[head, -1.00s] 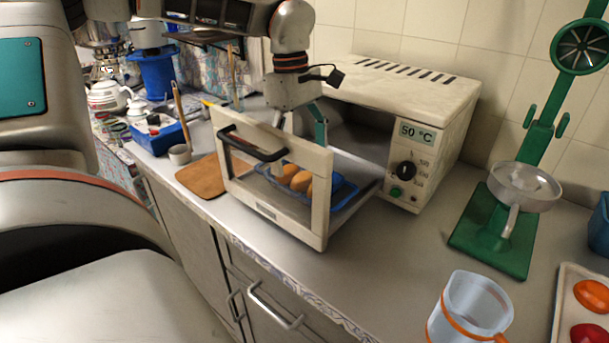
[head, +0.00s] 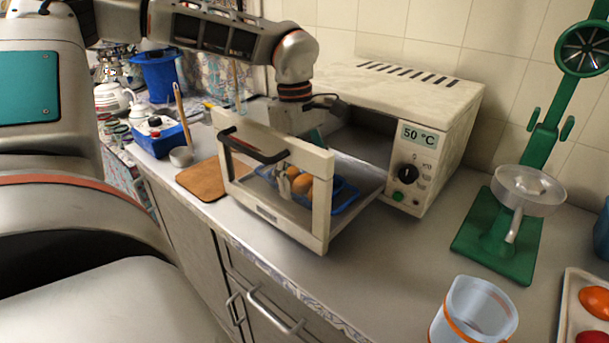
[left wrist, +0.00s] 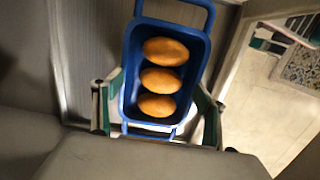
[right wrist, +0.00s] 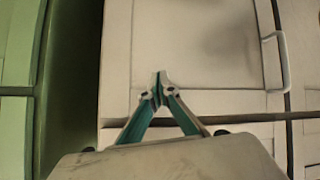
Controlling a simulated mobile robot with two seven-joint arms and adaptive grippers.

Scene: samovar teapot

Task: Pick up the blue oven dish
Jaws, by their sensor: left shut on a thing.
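The blue oven dish (head: 345,190) holds three brown buns and rests on the pulled-out oven tray, seen partly through the oven door's window frame (head: 320,205). In the left wrist view the dish (left wrist: 132,72) shows from above, with a loop handle at its far end. My left gripper (head: 288,182) reaches down from above behind the door. Its green fingers (left wrist: 158,130) are shut on the near end of the dish. The exact contact is hidden. My right gripper (right wrist: 160,90) is shut and empty, its tips together in front of white cupboard doors.
The white oven (head: 440,165) stands open behind the dish and reads 50 °C. A wooden board (head: 202,180) and a blue box (head: 160,142) lie left of the door. A green press (head: 500,225) and a clear jug (head: 475,312) are to the right. The counter between is clear.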

